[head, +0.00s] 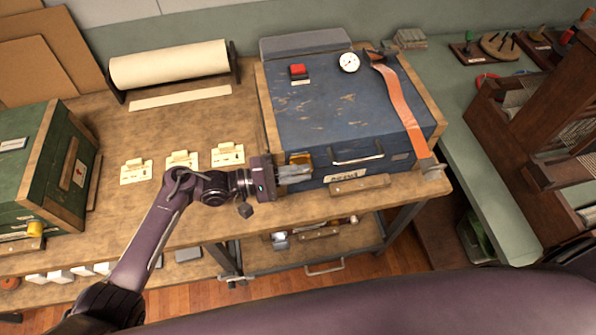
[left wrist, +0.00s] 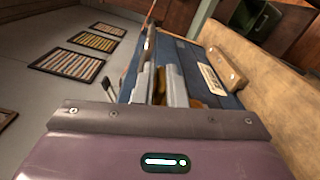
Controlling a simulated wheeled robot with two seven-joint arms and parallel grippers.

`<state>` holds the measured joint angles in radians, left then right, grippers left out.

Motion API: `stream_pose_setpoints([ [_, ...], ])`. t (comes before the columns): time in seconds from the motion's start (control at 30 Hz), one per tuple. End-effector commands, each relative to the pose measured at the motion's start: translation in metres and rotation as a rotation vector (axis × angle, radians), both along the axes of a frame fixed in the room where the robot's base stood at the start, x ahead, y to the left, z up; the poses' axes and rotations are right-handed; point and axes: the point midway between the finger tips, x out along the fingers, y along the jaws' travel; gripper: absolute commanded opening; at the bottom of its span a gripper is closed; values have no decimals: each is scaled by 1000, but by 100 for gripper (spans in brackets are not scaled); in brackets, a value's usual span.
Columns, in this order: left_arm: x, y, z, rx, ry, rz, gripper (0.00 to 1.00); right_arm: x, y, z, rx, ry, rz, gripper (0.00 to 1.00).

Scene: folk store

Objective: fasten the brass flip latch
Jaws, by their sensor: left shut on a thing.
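A blue chest (head: 340,105) with worn paint and wooden end strips stands on the wooden bench. The brass latch (head: 301,158) is a small yellow plate on its front face, near the left corner. My left gripper (head: 300,174) is at that latch, its fingers shut on it and covering its lower part. In the left wrist view the fingers (left wrist: 168,88) lie close against the blue front (left wrist: 208,75), with a sliver of brass (left wrist: 160,82) between them. How far the latch is folded is hidden. My right gripper is not in view.
A metal handle (head: 358,158), a label and a wooden block (head: 360,185) are right of the latch. An orange strap (head: 398,105) hangs over the chest. A green chest (head: 45,170) stands at left. Small cream cards (head: 183,161) lie on the bench (head: 150,125).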

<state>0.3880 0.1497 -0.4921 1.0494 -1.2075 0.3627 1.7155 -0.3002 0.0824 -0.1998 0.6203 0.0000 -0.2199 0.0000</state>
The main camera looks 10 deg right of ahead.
Motion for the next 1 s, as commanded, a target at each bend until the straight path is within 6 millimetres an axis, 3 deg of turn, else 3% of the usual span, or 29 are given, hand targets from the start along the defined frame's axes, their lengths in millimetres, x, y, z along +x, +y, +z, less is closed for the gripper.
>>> stream_pose_setpoints([
  [0.03,-1,1,-4,7,6,2,0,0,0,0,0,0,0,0],
  [0.07,-1,1,-4,7,6,2,12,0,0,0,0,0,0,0],
  [0.2,0,1,-3,5,4,2,30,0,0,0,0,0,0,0],
  [0.57,0,7,-2,3,-1,2,31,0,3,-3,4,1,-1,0],
  [1.0,1,72,-4,5,2,3,31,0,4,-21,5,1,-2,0],
])
